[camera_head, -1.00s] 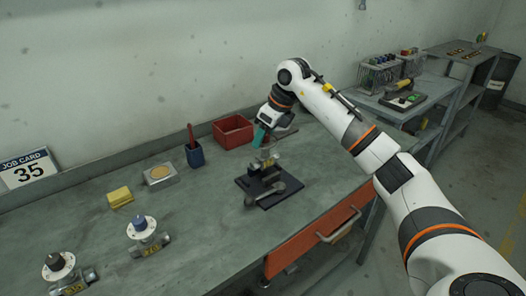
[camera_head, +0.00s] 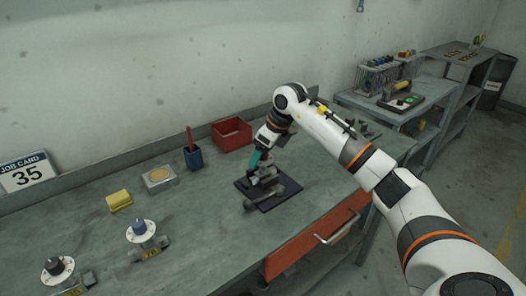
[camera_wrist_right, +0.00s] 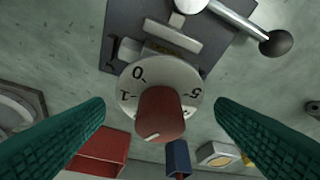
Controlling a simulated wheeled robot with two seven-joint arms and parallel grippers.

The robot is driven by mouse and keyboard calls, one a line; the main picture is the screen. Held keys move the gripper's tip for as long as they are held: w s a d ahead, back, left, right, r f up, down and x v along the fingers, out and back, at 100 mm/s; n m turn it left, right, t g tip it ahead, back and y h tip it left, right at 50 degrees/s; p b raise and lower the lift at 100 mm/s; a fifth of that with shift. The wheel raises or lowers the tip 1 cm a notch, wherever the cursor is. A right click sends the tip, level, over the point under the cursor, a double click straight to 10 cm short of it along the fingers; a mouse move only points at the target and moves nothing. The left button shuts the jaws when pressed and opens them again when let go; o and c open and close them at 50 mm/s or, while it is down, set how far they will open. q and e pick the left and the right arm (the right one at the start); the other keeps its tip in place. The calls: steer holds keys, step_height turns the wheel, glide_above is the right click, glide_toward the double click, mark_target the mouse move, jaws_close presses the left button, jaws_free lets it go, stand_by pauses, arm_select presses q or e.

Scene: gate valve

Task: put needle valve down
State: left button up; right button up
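The needle valve, with a white numbered dial (camera_wrist_right: 185,78) and a red knob (camera_wrist_right: 160,115), shows in the right wrist view at the dark plate (camera_wrist_right: 122,25). My right gripper (camera_wrist_right: 160,140) is open, one teal finger on each side of the knob, with clear gaps between. In the head view my right gripper (camera_head: 257,160) is low over the dark plate (camera_head: 290,195), and its fingers and arm partly hide the valve (camera_head: 264,175). Whether the valve's underside touches the plate is hard to tell. My left gripper is not in view.
A lever with a dark ball end (camera_wrist_right: 276,43) lies beside the valve. A red bin (camera_head: 232,133), blue cup (camera_head: 194,158), tin (camera_head: 159,178) and yellow sponge (camera_head: 119,200) stand behind and left. Two other valves, blue-knobbed (camera_head: 140,229) and dark-knobbed (camera_head: 55,267), stand at left.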

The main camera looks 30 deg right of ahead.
steer(key=shift+r, duration=0.2)
steer(key=v, duration=1.1)
steer(key=shift+r+b, duration=0.35)
steer(key=shift+b, duration=0.1)
steer(key=shift+s+d+f, duration=0.1)
steer(key=shift+s, duration=0.1)
